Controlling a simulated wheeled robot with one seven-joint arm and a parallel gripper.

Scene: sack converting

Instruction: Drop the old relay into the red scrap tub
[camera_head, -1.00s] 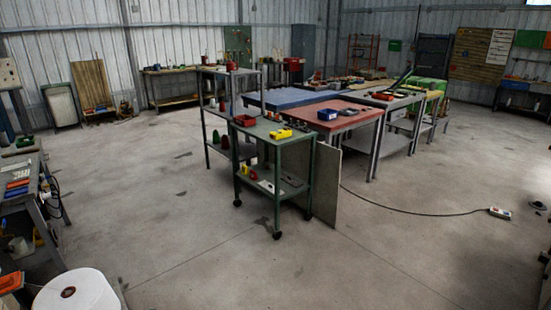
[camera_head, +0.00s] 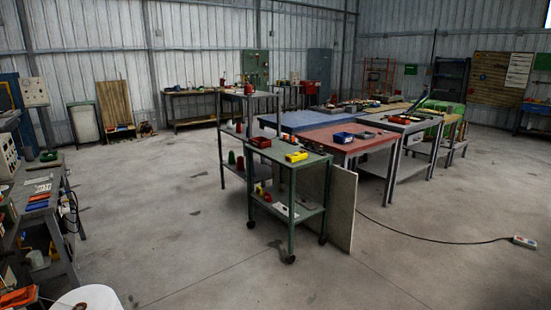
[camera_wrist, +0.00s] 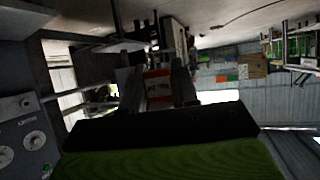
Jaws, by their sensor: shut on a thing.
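My gripper (camera_wrist: 158,88) shows in the wrist view, its two dark fingers shut on a small block with a red face and dark marks, which I take for the old relay (camera_wrist: 158,86). Its far side is hidden. In the head view neither my gripper nor the relay shows. A small red open bin (camera_head: 260,142) sits on the top of the green trolley. I cannot tell whether it is the red scrap tub. A larger red container (camera_head: 309,88) stands far back by the wall bench.
The green trolley (camera_head: 303,165) stands mid-floor with a yellow item (camera_head: 296,156) on top and a panel (camera_head: 341,207) leaning beside it. Tables, one red-topped (camera_head: 352,145), lie behind. A cluttered bench (camera_head: 38,185) and white roll (camera_head: 90,298) stand left. A cable (camera_head: 430,237) crosses the right floor.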

